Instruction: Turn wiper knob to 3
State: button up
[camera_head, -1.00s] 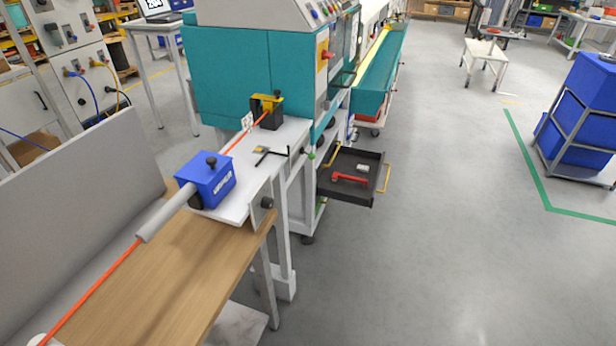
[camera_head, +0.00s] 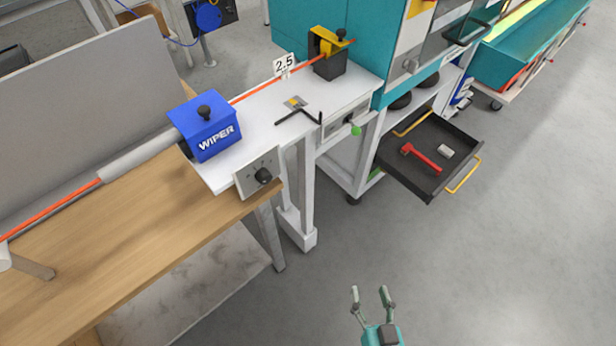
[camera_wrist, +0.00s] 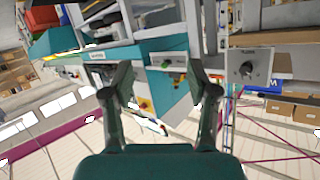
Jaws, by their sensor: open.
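A second black knob (camera_head: 263,176) sits on a grey plate (camera_head: 243,184) at the bench's front edge. That knob also shows in the wrist view (camera_wrist: 247,68), on its plate at the upper right. Its setting is too small to read. My gripper (camera_head: 371,294) is open and empty, low in the head view, right of and apart from the plate. In the wrist view (camera_wrist: 163,90) its fingers are spread.
An open black drawer (camera_head: 409,184) holds a red tool (camera_head: 421,158). A 2.5 sign (camera_head: 284,66) and black hex key (camera_head: 300,115) are on the bench.

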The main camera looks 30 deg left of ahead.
jog(key=w+a+r+n+g+y, duration=0.1)
jog(key=w+a+r+n+y, duration=0.15)
jog(key=a, duration=0.25)
jog(key=w+a+r+n+g+y, duration=0.1)
jog(key=w+a+r+n+y, duration=0.15)
jog(key=a, duration=0.35)
jog(key=n+g+y, duration=0.4)
send_near(268, 180)
jog(key=x, duration=0.9)
grip_shut()
